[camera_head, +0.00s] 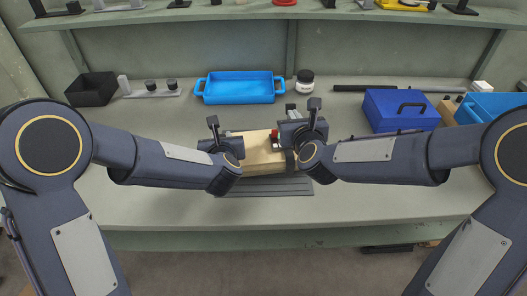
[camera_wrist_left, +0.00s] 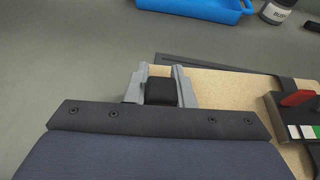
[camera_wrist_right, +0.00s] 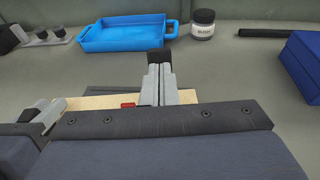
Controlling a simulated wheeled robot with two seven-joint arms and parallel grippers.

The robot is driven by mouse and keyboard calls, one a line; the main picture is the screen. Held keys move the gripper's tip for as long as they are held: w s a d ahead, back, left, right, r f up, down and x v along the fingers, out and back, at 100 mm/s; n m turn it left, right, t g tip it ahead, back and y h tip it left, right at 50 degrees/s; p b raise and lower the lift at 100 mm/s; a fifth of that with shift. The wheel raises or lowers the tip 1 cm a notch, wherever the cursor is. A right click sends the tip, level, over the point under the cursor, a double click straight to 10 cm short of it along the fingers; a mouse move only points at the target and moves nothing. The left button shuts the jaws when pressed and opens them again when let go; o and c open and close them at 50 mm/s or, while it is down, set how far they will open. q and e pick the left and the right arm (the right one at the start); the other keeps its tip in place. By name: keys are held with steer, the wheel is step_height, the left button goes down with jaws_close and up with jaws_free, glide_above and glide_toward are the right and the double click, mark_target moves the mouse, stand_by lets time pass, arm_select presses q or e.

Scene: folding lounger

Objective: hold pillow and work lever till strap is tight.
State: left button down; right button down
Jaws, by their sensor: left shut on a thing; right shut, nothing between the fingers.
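A pale wooden board (camera_head: 262,160) lies on the bench between my grippers. My left gripper (camera_wrist_left: 160,90) is shut on a black block, likely the pillow (camera_wrist_left: 160,92), at the board's left end. A red lever (camera_wrist_left: 297,98) sits on a dark fixture, with white and green marks (camera_wrist_left: 308,131) beside it. The red part also shows in the head view (camera_head: 274,133) and just left of my right gripper's fingers in the right wrist view (camera_wrist_right: 128,104). My right gripper (camera_wrist_right: 160,75) is shut and empty above the board. A dark piece shows at its tips.
A blue tray (camera_head: 240,88) and a dark-lidded jar (camera_head: 304,82) stand behind the board. A black bin (camera_head: 92,88) is at left. A blue toolbox (camera_head: 400,112) and another blue container (camera_head: 492,106) are at right. The bench front (camera_head: 390,205) is clear.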

arm_select(q)
steer(key=shift+s+f, duration=0.15)
steer(key=shift+f, duration=0.25)
arm_select(e)
steer(key=shift+f, duration=0.15)
steer(key=shift+v, duration=2.1)
steer(key=shift+w, duration=0.1)
steer(key=shift+x, duration=2.05)
steer(key=shift+v, duration=2.15)
steer(key=shift+w, duration=0.1)
